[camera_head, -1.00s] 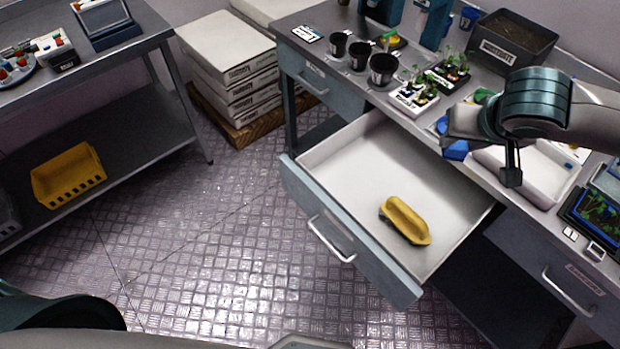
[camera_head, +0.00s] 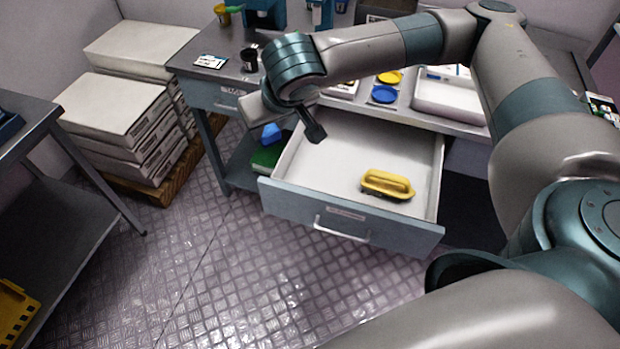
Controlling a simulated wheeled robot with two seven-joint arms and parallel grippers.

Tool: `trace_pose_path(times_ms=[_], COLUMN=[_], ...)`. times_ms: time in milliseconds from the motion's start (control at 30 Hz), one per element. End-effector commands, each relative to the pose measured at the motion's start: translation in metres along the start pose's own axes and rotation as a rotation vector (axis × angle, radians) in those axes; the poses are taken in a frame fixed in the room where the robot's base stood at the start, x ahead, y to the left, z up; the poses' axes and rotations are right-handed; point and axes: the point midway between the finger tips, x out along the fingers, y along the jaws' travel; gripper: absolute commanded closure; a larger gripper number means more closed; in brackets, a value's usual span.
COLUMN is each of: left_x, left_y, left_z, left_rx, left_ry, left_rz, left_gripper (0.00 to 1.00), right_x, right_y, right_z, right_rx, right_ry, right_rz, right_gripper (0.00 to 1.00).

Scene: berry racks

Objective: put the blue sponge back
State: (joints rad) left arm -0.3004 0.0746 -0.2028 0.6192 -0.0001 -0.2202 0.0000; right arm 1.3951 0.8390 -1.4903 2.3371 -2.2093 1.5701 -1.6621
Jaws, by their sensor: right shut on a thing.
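The blue sponge (camera_head: 270,133) is in my right gripper (camera_head: 293,130), which is shut on it. Part of the sponge is hidden behind the gripper. In the picture they overlap the left rear of the open drawer; the height above it is hard to tell. The pale drawer (camera_head: 340,150) is pulled out below the worktop and holds a yellow-handled brush-like thing (camera_head: 387,184). My left gripper is not in view.
The worktop (camera_head: 420,118) carries a blue disc (camera_head: 384,94), a yellow disc (camera_head: 389,77), a white tray (camera_head: 450,98) and a black pot (camera_head: 249,59). A green thing (camera_head: 266,158) sits under the bench. Stacked white boxes (camera_head: 112,110) stand at the left. The floor in front is clear.

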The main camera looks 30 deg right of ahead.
Motion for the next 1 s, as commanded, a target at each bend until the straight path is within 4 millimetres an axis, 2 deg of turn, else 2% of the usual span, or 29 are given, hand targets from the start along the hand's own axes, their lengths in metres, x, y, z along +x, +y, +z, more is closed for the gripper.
trace_pose_path(times_ms=[167,267,467,667,833,1000], left_x=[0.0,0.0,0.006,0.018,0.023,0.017], left_y=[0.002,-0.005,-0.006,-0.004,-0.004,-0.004], left_z=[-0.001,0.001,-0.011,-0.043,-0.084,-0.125], left_rx=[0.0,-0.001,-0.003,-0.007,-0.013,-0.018], left_ry=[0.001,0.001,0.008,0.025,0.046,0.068], left_rz=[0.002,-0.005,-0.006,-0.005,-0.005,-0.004], left_gripper=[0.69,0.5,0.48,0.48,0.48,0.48], right_x=[0.0,0.0,0.009,0.031,0.057,0.082], right_y=[0.0,0.0,0.006,0.026,0.056,0.092], right_z=[0.0,0.0,0.004,0.014,0.026,0.039], right_rx=[0.0,0.0,0.013,0.054,0.107,0.168], right_ry=[0.0,0.0,-0.001,-0.002,-0.001,-0.001], right_rz=[0.0,0.0,0.008,0.03,0.061,0.097], right_gripper=[0.85,0.85,0.85,0.85,0.85,0.85])
